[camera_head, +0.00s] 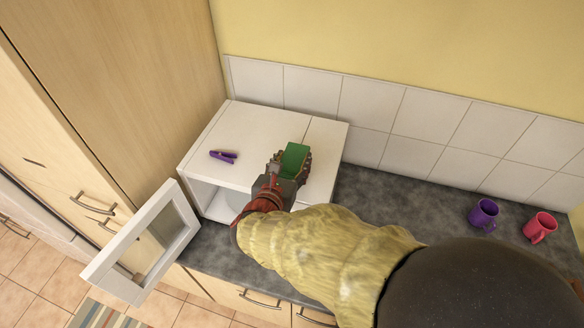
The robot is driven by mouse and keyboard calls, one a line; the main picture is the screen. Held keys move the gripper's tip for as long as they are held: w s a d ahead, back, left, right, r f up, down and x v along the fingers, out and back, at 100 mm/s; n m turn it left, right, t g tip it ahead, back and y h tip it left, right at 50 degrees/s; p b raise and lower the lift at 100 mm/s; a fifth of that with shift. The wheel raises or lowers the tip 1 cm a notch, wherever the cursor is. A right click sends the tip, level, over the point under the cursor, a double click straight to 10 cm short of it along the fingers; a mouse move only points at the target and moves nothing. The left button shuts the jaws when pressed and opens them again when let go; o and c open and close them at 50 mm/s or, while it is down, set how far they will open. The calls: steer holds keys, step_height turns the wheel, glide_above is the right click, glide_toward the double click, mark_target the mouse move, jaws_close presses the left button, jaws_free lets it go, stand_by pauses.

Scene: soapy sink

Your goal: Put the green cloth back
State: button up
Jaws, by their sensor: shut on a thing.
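The green cloth (294,158) shows as a small green block in the head view. It is at the end of my gripper (290,166), which is shut on it. My gripper and the cloth are over the right part of the white cabinet's top (245,130). I cannot tell whether the cloth touches that top. My arm comes in from the lower right and hides part of the cabinet's front and the counter.
A purple clothespin-like thing (223,156) lies on the cabinet top, left of my gripper. The cabinet's glazed door (145,245) stands open at the lower left. A purple mug (484,214) and a red mug (540,227) stand on the dark counter (390,195) at right.

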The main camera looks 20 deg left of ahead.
steer(key=shift+w+f, duration=0.2)
steer(key=shift+f, duration=0.15)
steer(key=shift+a+f, duration=0.1)
steer(key=shift+f, duration=1.35)
steer(key=shift+f, duration=0.2)
steer(key=o, duration=1)
